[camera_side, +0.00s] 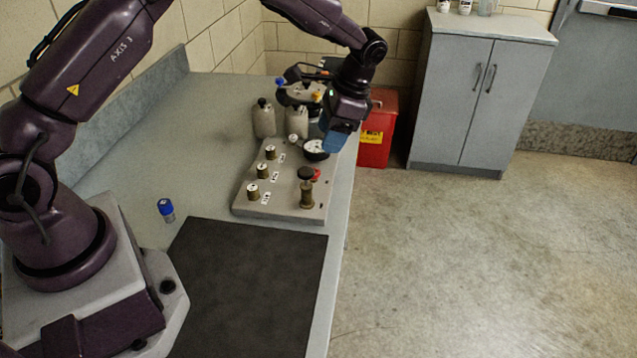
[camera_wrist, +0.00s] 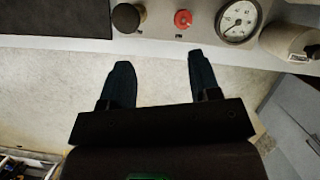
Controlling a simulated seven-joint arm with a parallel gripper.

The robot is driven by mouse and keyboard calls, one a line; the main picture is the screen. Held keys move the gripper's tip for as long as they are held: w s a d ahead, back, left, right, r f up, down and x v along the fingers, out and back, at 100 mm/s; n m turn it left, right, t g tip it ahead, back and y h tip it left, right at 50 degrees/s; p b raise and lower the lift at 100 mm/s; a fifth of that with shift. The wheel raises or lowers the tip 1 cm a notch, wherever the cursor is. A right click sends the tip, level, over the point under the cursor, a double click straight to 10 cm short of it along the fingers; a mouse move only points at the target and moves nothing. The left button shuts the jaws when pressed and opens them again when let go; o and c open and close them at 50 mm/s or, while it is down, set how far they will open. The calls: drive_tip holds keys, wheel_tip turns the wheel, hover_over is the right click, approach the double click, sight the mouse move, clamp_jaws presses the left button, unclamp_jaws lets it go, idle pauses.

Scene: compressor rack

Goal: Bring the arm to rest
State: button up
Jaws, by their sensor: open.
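My gripper (camera_side: 335,142) hangs near the right edge of the bench, beside the far part of the grey compressor panel (camera_side: 283,205). In the wrist view my gripper (camera_wrist: 158,72) shows two dark blue fingers spread apart with nothing between them. The fingertips lie over the floor strip next to the panel edge. A black-topped brass knob (camera_side: 306,188), a red knob (camera_wrist: 183,19) and a round white gauge (camera_wrist: 238,20) sit on the panel near the fingers. The gripper appears apart from them.
Several brass valves (camera_side: 253,190) line the panel's left side. Pale bottles (camera_side: 264,120) stand behind it. A black mat (camera_side: 245,285) and a blue-capped vial (camera_side: 166,210) lie nearer. A red bin (camera_side: 378,130) and a grey cabinet (camera_side: 480,90) stand beyond. The floor at right is clear.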

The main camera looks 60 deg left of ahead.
drive_tip(key=s+d+r+n+t+h, duration=0.1)
drive_tip(key=s+r+n+t, duration=0.2)
drive_tip(key=s+r, duration=0.7)
drive_tip(key=s+d+r+n+t+h, duration=0.1)
drive_tip(key=s+r+n+t, duration=0.2)
drive_tip(key=s+r, duration=0.7)
drive_tip(key=s+t, duration=0.2)
drive_tip(key=s, duration=0.4)
drive_tip(key=shift+d+t, duration=0.35)
drive_tip(key=shift+t, duration=0.05)
